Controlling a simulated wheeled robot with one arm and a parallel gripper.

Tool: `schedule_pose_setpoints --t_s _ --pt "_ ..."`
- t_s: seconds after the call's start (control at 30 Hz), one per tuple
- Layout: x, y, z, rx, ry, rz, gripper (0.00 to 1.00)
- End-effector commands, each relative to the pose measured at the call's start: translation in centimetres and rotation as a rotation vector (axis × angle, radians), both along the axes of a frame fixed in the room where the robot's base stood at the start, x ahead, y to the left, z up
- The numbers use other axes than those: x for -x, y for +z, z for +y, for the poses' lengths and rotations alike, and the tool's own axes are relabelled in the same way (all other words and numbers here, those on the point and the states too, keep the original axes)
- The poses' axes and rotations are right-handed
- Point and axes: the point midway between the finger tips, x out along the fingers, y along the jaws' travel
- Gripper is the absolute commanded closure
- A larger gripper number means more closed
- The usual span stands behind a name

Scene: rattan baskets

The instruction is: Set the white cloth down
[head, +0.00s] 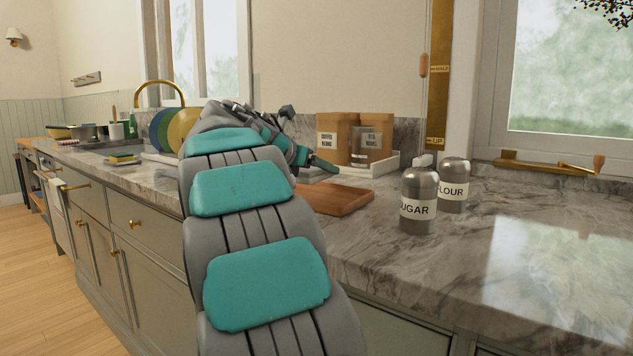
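My arm reaches forward over the counter, and its far end bends to the right in front of the tan bags. My gripper (287,118) is small and partly hidden by my own arm links, so I cannot tell whether it is open or shut. I see no white cloth at it. A small pale cloth (57,193) seems to hang on the oven front at the far left, far from my gripper; whether it is the task's cloth I cannot tell.
The marble counter (450,265) has clear room at the front right. A wooden board (338,199) lies beside my arm. The sugar canister (417,214) and flour canister (455,190) stand right of it. Tan bags (334,135) stand in a white tray (385,164). Colored plates (160,130) stand left.

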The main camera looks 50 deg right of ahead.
Motion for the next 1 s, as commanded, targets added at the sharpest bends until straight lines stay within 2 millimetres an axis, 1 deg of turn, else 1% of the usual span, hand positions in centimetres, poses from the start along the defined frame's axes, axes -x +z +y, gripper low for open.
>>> schedule_pose_setpoints --t_s 0.17,0.4,0.5,0.87,0.9,1.0 --pt "-0.5 -0.1 -0.4 0.0 0.0 0.0 0.72" --pt "-0.4 -2.7 -0.4 0.0 -0.001 0.003 0.72" --pt "-0.5 -3.5 -0.4 0.0 0.001 0.0 0.72" --pt "-0.5 -3.8 -0.4 0.0 0.0 0.0 0.72" --pt "-0.5 -3.9 -0.4 -0.001 -0.001 0.001 0.17" --pt "-0.5 -3.9 -0.4 0.0 0.0 -0.001 0.06"
